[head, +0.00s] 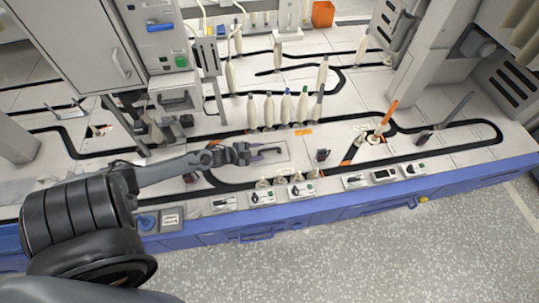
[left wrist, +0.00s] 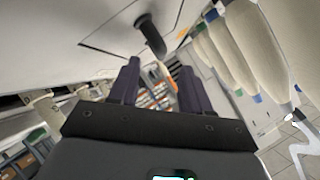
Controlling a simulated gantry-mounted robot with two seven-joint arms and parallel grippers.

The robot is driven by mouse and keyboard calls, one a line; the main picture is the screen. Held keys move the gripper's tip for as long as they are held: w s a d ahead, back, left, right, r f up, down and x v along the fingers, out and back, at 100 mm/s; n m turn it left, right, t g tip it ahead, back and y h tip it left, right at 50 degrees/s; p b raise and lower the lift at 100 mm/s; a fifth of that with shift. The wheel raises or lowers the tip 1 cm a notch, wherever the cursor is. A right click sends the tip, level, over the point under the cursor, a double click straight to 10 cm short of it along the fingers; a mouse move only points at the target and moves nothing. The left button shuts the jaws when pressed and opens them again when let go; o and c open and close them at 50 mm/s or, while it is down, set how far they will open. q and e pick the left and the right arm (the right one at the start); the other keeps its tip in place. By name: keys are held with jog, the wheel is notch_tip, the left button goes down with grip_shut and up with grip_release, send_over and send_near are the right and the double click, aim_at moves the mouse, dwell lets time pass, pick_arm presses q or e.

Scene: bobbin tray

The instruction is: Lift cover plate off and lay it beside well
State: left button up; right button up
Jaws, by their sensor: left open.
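The cover plate (head: 279,145) is a pale, thin-outlined rectangle lying flat in the white table top, with a short dark handle (head: 270,151) standing out from it. In the left wrist view the plate (left wrist: 110,22) shows its dark outline, and the handle (left wrist: 152,38) is a dark round-ended bar. My left gripper (head: 250,153) is at the plate, right by the handle. In the left wrist view its two fingers (left wrist: 158,85) are apart with nothing held between them. The handle lies ahead of the fingertips. The well is hidden. My right gripper is not in view.
Several cream bobbins (head: 286,110) stand in a row just behind the plate; they loom at the right of the left wrist view (left wrist: 246,45). Small control boxes (head: 262,197) line the front edge. A dark small block (head: 322,155) stands right of the plate.

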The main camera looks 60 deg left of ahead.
aim_at(268, 150)
pick_arm(q)
jog(key=b+x, duration=0.2)
jog(key=x, duration=0.1)
jog(key=shift+f, duration=0.25)
jog(key=shift+w+f+b, duration=0.1)
jog(key=shift+w+b, duration=0.35)
jog(key=shift+w, duration=0.05)
jog(key=shift+s, duration=0.1)
grip_shut()
